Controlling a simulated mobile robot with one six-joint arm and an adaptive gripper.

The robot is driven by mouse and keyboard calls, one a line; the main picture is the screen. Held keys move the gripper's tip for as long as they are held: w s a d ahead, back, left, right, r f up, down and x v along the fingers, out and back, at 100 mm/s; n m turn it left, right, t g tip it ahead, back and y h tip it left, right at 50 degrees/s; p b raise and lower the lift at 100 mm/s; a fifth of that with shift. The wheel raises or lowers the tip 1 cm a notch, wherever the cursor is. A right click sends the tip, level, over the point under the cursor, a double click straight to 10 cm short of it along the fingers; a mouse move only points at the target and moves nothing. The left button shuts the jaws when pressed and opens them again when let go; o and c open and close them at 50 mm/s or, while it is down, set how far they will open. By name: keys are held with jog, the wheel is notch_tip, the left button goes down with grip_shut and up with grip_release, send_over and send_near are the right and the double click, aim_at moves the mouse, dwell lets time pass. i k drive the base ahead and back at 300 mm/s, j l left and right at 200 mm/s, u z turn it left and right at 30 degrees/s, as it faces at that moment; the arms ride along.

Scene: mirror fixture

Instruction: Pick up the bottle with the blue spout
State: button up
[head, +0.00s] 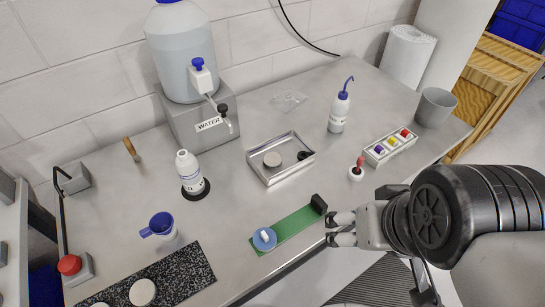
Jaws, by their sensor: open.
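The bottle with the blue spout (337,116) is a white wash bottle with a blue cap and a bent blue tube. It stands upright at the back right of the grey bench, clear of other things. My gripper (329,229) comes in from the right, low over the front edge of the bench. It is open, its fingers point left, and nothing shows between them. It is well in front of the bottle and apart from it, near the end of a green strip (294,223) with a black block (318,204).
A metal tray (271,178), a small pot with a red-topped dropper (356,171) and a white rack with coloured caps (389,147) lie between gripper and bottle. A grey cup (435,107) stands right. A white bottle (189,170) and water tank (182,55) stand left.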

aim_at(339, 107)
jog(key=i+l, duration=0.3)
jog(key=l, duration=0.15)
jog(key=i+l, duration=0.3)
jog(key=l, duration=0.15)
jog(key=i+l, duration=0.25)
jog(key=l, duration=0.2)
